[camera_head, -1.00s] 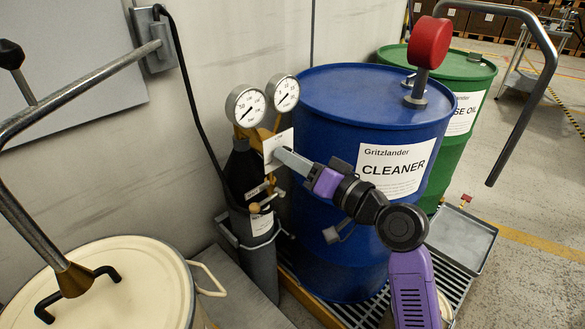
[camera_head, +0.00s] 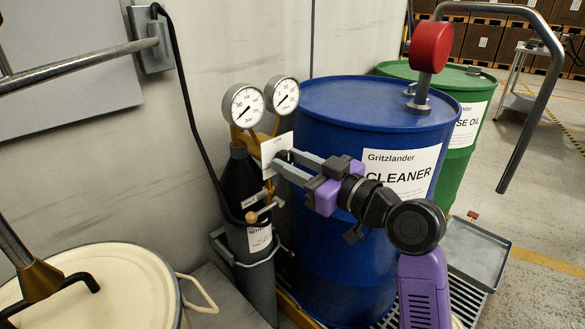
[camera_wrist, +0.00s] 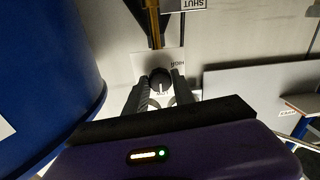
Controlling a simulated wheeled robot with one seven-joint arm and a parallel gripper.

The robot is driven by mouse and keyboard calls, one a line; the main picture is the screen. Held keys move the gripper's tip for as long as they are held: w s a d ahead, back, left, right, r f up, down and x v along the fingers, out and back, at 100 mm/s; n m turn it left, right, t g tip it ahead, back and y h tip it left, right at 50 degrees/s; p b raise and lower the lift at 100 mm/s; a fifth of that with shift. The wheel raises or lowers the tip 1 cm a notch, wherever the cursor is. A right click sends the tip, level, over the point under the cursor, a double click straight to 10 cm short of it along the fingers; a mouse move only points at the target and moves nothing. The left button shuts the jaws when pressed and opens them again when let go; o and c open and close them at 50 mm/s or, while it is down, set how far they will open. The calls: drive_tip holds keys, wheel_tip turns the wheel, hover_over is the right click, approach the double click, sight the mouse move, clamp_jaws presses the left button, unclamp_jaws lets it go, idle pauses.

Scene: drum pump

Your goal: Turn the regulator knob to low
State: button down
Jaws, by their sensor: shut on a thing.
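The dark regulator knob (camera_wrist: 160,79) sits in front of a white plate in the wrist view, with small lettering around it. My gripper (camera_wrist: 160,86) is shut on the knob, one finger on each side. In the head view, my gripper (camera_head: 281,161) reaches the white plate (camera_head: 274,146) from the right, and its fingers hide the knob there. The plate is below two round dial gauges (camera_head: 244,106) on the dark gas bottle (camera_head: 242,184). I cannot tell exactly where the knob's pointer stands.
A blue drum (camera_head: 330,235) labelled CLEANER stands close to the right of the gas bottle, with my arm in front. A green drum (camera_head: 468,134) is behind it. A cream drum lid (camera_head: 125,265) is at lower left. The wall is close behind the bottle.

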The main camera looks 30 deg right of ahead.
drive_tip(key=shift+f+n, duration=0.15)
drive_tip(key=shift+n, duration=0.15)
idle(0.4)
drive_tip(key=c, duration=1.1)
unclamp_jaws()
drive_tip(key=shift+o, duration=0.2)
drive_tip(key=v, duration=0.7)
drive_tip(key=shift+s+p, duration=0.35)
drive_tip(key=shift+p, duration=0.1)
drive_tip(key=shift+d, duration=0.1)
